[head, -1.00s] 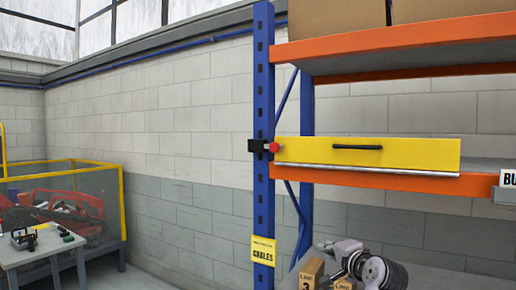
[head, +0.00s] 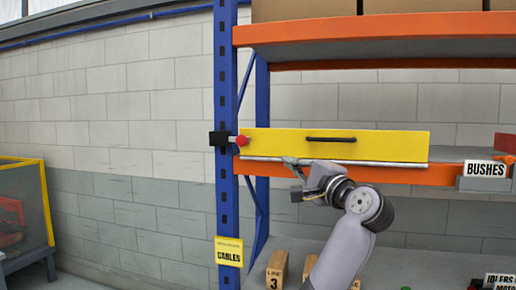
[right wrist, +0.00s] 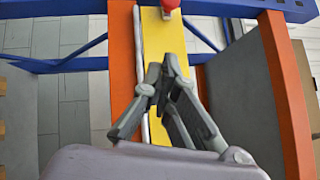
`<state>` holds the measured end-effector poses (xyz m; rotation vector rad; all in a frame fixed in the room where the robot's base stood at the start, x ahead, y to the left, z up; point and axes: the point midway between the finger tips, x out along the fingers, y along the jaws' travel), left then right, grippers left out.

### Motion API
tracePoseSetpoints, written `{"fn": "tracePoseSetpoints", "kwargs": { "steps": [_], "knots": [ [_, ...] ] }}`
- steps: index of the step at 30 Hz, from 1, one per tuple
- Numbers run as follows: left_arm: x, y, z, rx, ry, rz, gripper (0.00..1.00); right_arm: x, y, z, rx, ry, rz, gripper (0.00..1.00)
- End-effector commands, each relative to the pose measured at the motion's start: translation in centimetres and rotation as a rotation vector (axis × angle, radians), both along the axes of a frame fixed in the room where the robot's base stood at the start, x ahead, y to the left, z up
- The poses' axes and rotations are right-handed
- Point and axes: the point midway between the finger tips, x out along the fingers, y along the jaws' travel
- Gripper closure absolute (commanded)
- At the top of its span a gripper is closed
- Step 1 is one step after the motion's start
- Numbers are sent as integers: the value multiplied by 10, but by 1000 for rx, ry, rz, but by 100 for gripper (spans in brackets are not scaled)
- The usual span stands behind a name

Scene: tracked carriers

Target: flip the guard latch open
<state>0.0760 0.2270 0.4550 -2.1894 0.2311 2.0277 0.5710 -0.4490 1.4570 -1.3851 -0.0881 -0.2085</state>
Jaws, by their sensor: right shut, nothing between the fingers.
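The guard is a long yellow panel (head: 275,143) with a black handle (head: 330,139), lying closed across the front of the shelf bay. The latch, a red knob (head: 241,140) on a black block (head: 219,139), is at the guard's left end by the blue post. In the right wrist view the red knob (right wrist: 171,4) is cut by the top edge, beyond my fingertips. My right gripper (head: 289,162) is shut and empty, near the guard's lower edge, right of and below the knob. It also shows in the right wrist view (right wrist: 163,76) over the yellow panel (right wrist: 166,38). My left gripper is out of view.
An orange shelf beam (head: 400,174) runs just under the guard, and another orange beam (head: 400,29) is above. The blue post (head: 226,200) carries a yellow CABLES sign (head: 229,251). A BUSHES sign (head: 486,169) is to the right.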

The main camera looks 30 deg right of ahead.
Motion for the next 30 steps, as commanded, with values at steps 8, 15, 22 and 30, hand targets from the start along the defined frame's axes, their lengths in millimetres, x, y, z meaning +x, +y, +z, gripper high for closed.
{"fn": "tracePoseSetpoints", "kwargs": {
  "steps": [8,15,22,30],
  "knots": [
    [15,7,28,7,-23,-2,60,50,-3,13,2,4,4,100],
    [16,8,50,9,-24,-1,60,98,-7,23,1,3,3,100],
    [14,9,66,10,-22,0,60,118,13,28,-1,3,2,100],
    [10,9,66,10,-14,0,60,122,17,27,-2,1,0,100]
  ]
}}
